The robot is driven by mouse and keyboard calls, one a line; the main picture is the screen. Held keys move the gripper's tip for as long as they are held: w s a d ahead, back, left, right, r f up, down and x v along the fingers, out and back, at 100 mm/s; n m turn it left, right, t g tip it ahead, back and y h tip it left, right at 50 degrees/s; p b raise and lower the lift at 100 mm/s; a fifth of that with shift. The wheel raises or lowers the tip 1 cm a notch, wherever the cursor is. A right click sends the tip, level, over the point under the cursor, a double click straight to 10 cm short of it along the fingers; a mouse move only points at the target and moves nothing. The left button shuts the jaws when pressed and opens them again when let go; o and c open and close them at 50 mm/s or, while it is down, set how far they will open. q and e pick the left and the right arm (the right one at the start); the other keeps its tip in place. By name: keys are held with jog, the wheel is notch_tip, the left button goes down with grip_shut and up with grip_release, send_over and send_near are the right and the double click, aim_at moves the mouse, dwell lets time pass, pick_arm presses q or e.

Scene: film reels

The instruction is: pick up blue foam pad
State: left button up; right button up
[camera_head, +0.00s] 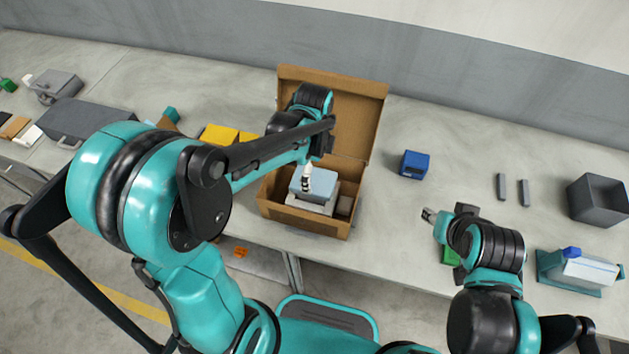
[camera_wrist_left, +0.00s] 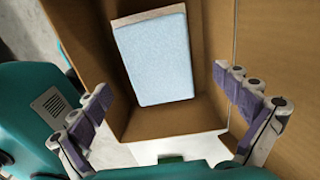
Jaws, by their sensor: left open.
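The blue foam pad (camera_head: 322,185) is a pale blue block lying inside an open cardboard box (camera_head: 307,222). In the left wrist view the pad (camera_wrist_left: 155,55) lies within the box walls (camera_wrist_left: 175,121), its far end edged by a paler strip. My left gripper (camera_head: 307,179) is over the box, partly in front of the pad. In the left wrist view its fingers (camera_wrist_left: 163,88) are spread wide, with nothing between them, and the pad appears beyond them. My right gripper (camera_head: 431,215) is over the table to the right; its opening is unclear.
The box lid (camera_head: 360,112) stands up at the back. A small blue box (camera_head: 414,164) is right of the cardboard box, and a grey bin (camera_head: 600,201) is at far right. Yellow items (camera_head: 220,135) lie left of the box. Bare table lies between the box and my right gripper.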

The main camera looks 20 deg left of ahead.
aim_at(314, 179)
pick_arm(q)
notch_tip(314, 179, down, 3)
jog(key=shift+f+b, duration=0.2)
jog(key=shift+b, duration=0.2)
jog(key=shift+s, duration=0.1)
jog(key=c, duration=1)
jog(key=shift+c, duration=0.2)
jog(key=shift+r, duration=0.2)
